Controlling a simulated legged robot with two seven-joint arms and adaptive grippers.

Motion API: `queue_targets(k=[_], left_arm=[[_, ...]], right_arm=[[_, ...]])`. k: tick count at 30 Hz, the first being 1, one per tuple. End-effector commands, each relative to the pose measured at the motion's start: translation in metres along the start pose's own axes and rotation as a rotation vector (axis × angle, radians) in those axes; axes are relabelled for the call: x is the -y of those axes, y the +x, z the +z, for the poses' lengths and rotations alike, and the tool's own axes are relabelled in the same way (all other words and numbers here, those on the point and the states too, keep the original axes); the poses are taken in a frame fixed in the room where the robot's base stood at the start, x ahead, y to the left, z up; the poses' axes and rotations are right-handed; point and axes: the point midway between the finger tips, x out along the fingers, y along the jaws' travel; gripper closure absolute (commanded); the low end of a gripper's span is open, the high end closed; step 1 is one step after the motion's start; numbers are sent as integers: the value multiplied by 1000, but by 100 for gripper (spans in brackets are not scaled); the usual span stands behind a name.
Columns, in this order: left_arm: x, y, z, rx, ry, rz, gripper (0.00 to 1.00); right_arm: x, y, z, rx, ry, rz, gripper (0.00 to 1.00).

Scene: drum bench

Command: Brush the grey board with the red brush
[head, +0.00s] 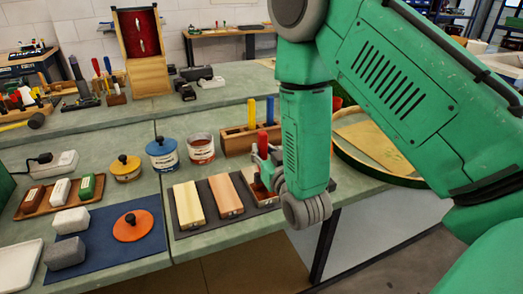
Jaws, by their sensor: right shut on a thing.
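My right gripper (268,168) reaches down over the right end of a dark mat (178,222) and is shut on the red brush (262,143), whose red handle stands up by the fingers. The brush's lower end is mostly hidden by the gripper and my right arm. On the mat lie a pale yellow board (189,204) and a tan board (225,195). Another board, partly hidden under the gripper, is at their right; its colour is hard to tell, so I cannot be sure which is the grey board, nor whether the brush touches it. My left gripper is not in view.
A wooden holder (236,141) with blue and yellow handled brushes stands behind the mat. Cans (201,148) stand to its left. A round green-rimmed tray (375,142) is at the right.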

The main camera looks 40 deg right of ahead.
Motion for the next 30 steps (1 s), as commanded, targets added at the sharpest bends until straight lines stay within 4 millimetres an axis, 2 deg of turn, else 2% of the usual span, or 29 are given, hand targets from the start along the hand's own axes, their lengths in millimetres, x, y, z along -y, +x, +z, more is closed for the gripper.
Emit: queue_targets(k=[21,30], left_arm=[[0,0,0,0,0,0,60],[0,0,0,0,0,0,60]], right_arm=[[0,28,-1,-1,0,1,100],[0,28,-1,-1,0,0,100]])
